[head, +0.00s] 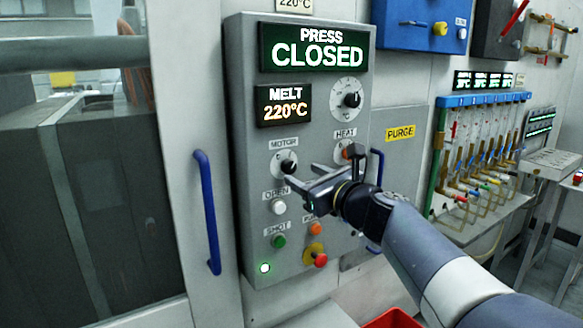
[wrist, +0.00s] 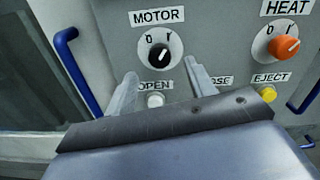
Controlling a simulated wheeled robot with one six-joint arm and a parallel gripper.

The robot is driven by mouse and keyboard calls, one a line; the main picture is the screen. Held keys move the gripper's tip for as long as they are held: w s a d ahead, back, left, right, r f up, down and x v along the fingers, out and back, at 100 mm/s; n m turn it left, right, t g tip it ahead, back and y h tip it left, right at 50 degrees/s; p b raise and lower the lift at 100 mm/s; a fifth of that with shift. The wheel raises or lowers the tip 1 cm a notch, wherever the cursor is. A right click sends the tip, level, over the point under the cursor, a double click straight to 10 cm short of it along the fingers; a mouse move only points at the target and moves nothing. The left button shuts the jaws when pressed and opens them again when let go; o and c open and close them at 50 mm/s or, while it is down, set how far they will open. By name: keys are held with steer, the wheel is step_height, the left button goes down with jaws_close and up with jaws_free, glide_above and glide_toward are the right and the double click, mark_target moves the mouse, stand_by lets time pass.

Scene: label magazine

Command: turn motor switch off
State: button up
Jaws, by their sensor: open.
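The motor switch is a round black knob (head: 287,166) under a MOTOR label on the grey control panel (head: 240,140). In the wrist view the knob (wrist: 158,57) has a 0 mark at upper left and an I mark at upper right. Its white pointer line slants up to the right, towards the I. My gripper (head: 301,173) is open in front of the panel, just below and right of the knob in the head view. In the wrist view its fingers (wrist: 160,69) stand apart on either side, below the knob. I cannot tell whether either finger touches anything.
The orange HEAT knob (wrist: 283,47) is right of the motor switch. The OPEN button (wrist: 155,100) and yellow EJECT button (wrist: 267,93) sit lower. A red emergency button (head: 320,260) is at the panel's bottom. A blue door handle (head: 207,210) stands left of the panel.

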mark_target(291, 168)
steer(key=shift+p+x, duration=0.35)
steer(key=shift+x, duration=2.45)
steer(key=c, duration=1)
steer(key=shift+o, duration=0.2)
